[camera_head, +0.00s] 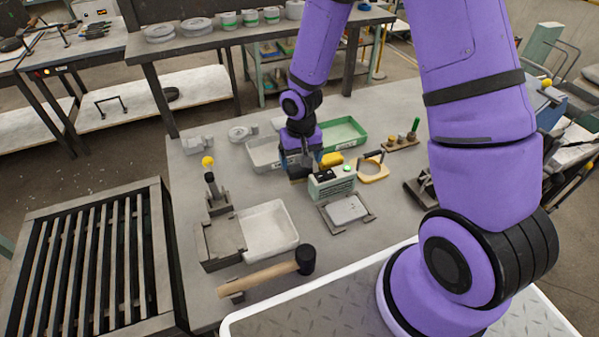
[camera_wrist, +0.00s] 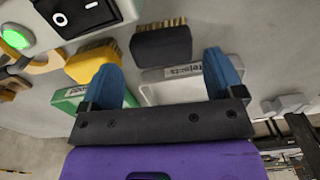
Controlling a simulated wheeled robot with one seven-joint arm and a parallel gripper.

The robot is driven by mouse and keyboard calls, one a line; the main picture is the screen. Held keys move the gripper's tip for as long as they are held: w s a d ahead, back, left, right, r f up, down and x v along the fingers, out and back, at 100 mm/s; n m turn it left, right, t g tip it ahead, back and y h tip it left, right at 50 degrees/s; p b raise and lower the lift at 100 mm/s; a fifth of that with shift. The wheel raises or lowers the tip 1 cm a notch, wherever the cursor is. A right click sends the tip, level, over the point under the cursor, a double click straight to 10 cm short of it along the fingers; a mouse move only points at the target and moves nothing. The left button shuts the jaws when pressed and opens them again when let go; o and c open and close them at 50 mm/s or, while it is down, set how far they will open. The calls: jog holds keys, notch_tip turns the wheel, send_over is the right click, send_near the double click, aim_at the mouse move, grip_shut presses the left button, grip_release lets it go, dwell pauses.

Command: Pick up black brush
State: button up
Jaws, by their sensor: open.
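The black brush (camera_wrist: 162,46) lies on the grey table in the wrist view, its tan bristles facing the top of the picture. My gripper (camera_wrist: 164,78) has its two blue fingers spread wide, with nothing between them. The brush shows beyond the fingertips, roughly centred across the gap. In the head view my gripper (camera_head: 301,160) points down over the middle of the table, and the brush cannot be made out clearly there. A yellow brush (camera_wrist: 92,61) lies to the left of the black one.
A green tray (camera_head: 346,131) and a grey tray (camera_head: 262,153) stand close behind my gripper. A switch box with a green button (camera_head: 331,183) stands just in front. A white tray (camera_head: 268,229) and a mallet (camera_head: 268,275) lie nearer the table's front left.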

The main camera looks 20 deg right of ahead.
aim_at(300, 171)
jog(key=shift+w+f, duration=0.15)
jog(key=shift+f, duration=1.35)
jog(key=shift+w+f, duration=0.15)
jog(key=shift+f, duration=1.35)
jog(key=c, duration=0.7)
jog(key=shift+r, duration=0.1)
jog(key=shift+r, duration=4.95)
